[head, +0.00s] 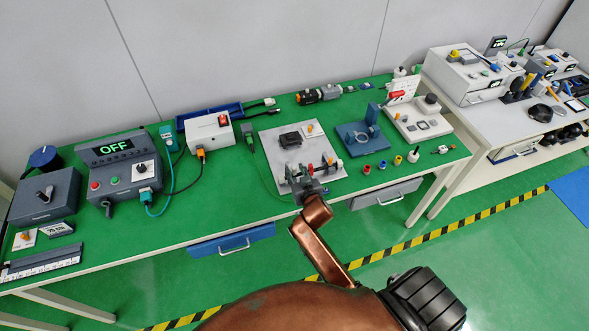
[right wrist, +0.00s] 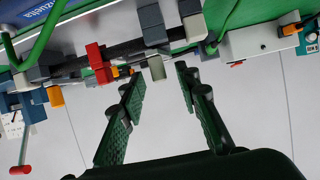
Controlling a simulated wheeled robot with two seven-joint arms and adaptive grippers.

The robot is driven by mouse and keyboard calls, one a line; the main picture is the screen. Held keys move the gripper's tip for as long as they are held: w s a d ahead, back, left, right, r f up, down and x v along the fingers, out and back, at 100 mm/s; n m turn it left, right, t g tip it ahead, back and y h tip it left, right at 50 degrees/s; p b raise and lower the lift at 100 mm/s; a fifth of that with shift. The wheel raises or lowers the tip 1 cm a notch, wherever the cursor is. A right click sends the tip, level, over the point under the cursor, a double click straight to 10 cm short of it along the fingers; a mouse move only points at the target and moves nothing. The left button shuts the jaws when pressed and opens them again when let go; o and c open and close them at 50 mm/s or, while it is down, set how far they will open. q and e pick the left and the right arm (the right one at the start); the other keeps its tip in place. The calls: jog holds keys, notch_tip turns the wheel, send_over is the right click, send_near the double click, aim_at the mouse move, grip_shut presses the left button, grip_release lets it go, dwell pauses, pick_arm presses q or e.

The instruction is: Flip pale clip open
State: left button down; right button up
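My right gripper (head: 309,187) is at the front edge of the light grey plate (head: 275,150) on the green bench, by a row of small clips. In the right wrist view my right gripper (right wrist: 159,88) is open, its two dark green fingers apart with nothing held between them. A pale grey-green clip (right wrist: 157,68) shows just beyond the fingertips, roughly between them; I cannot tell whether they touch it. A red clip (right wrist: 97,57) and dark grey clips (right wrist: 152,24) are on the same dark rail. In the head view the gripper partly hides this row. My left gripper is not in view.
A black block (head: 290,139) lies on the plate behind the row. A blue stand (head: 357,135) and small coloured caps (head: 382,165) are to the right. A white box with a red switch (head: 207,132) and the OFF panel (head: 115,148) are to the left.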

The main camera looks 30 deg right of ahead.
jog(key=shift+x, duration=1)
grip_shut()
